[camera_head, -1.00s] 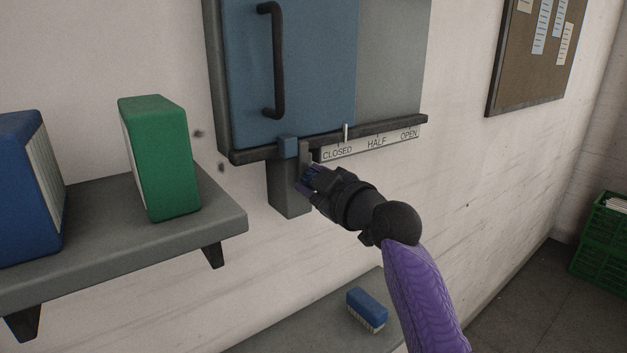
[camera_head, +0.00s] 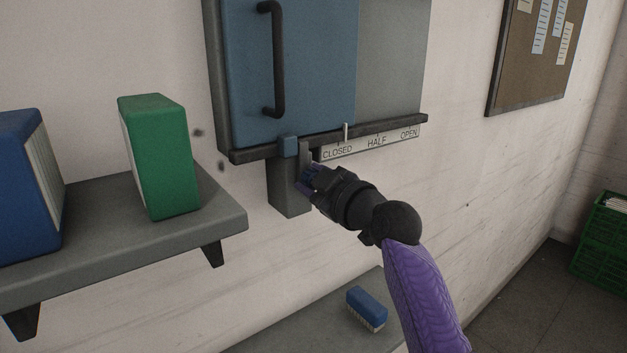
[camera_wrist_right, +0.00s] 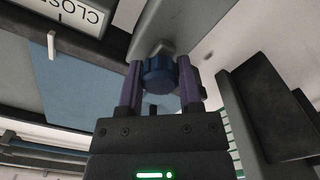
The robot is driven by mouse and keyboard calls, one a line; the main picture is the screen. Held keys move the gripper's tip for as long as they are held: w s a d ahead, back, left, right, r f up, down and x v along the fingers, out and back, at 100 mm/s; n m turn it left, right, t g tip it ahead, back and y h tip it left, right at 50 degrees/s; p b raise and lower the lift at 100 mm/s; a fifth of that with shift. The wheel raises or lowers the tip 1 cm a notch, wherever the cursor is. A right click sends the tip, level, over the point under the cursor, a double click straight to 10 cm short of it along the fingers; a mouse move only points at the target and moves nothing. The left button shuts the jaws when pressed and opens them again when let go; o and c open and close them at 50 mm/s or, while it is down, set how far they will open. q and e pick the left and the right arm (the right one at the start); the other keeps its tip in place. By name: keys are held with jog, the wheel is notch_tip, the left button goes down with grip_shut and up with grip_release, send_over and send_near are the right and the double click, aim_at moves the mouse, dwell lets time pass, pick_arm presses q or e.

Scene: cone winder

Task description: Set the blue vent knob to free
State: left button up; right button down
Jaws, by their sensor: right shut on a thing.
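The blue vent knob (camera_wrist_right: 158,76) sits between the two purple fingers of my right gripper (camera_wrist_right: 162,84) in the right wrist view, and the gripper is shut on it. In the head view my right gripper (camera_head: 308,182) reaches from the lower right to the grey box (camera_head: 288,193) below the blue panel (camera_head: 315,70). The knob is hidden there by the fingers. I see no marking that tells the knob's setting. My left gripper is not in view.
A grey shelf (camera_head: 120,258) with a green block (camera_head: 160,160) and a blue block (camera_head: 22,190) stands left. A blue brush (camera_head: 367,304) lies on a lower surface.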

notch_tip(320, 180, down, 4)
jog(key=b, duration=0.3)
jog(key=shift+f, duration=0.1)
jog(key=shift+c, duration=1.3)
grip_release()
jog(key=shift+a, duration=0.1)
jog(key=b, duration=0.3)
send_near(300, 194)
jog(key=v, duration=0.4)
jog(key=shift+w, duration=0.15)
